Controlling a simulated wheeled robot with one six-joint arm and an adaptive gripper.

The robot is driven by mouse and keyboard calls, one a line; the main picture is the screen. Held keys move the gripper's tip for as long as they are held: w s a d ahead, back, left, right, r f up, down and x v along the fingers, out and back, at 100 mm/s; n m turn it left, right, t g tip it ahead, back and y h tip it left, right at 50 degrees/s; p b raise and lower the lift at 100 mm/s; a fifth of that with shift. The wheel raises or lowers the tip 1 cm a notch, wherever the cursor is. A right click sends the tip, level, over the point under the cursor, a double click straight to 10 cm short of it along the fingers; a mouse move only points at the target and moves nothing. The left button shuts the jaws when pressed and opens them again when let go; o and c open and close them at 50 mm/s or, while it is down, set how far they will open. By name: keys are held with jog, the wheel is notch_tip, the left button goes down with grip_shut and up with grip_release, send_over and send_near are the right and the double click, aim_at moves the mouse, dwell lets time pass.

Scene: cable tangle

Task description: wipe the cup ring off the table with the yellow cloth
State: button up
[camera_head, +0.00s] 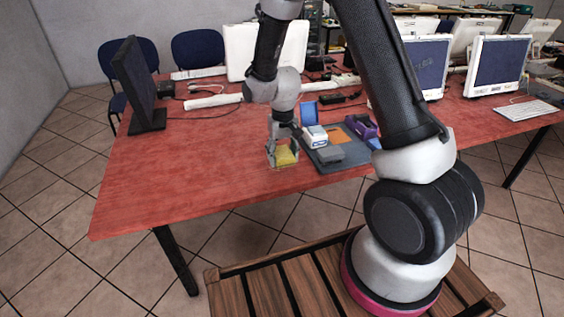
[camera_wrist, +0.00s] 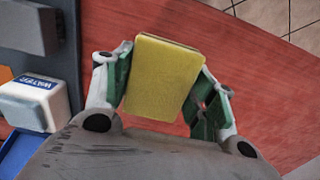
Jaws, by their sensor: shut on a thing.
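The yellow cloth (camera_wrist: 163,77) looks like a thick folded pad with a darker edge. My gripper (camera_wrist: 163,92) is shut on it, with a green-padded finger pressed on each side. In the head view the cloth (camera_head: 286,158) is low at the red table (camera_head: 190,165), near its front edge and just left of a grey tray. I cannot tell whether it touches the tabletop. My gripper (camera_head: 283,155) is above and around it there. I cannot make out the cup ring in either view.
The tray (camera_head: 322,167) holds a white box (camera_head: 314,136), a grey block (camera_head: 343,153) and a purple item (camera_head: 359,126). A blue item (camera_head: 308,112) stands behind. A dark monitor (camera_head: 138,85) is at the left. The table's left front is clear.

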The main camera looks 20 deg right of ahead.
aim_at(283, 153)
jog(key=shift+r, duration=1.6)
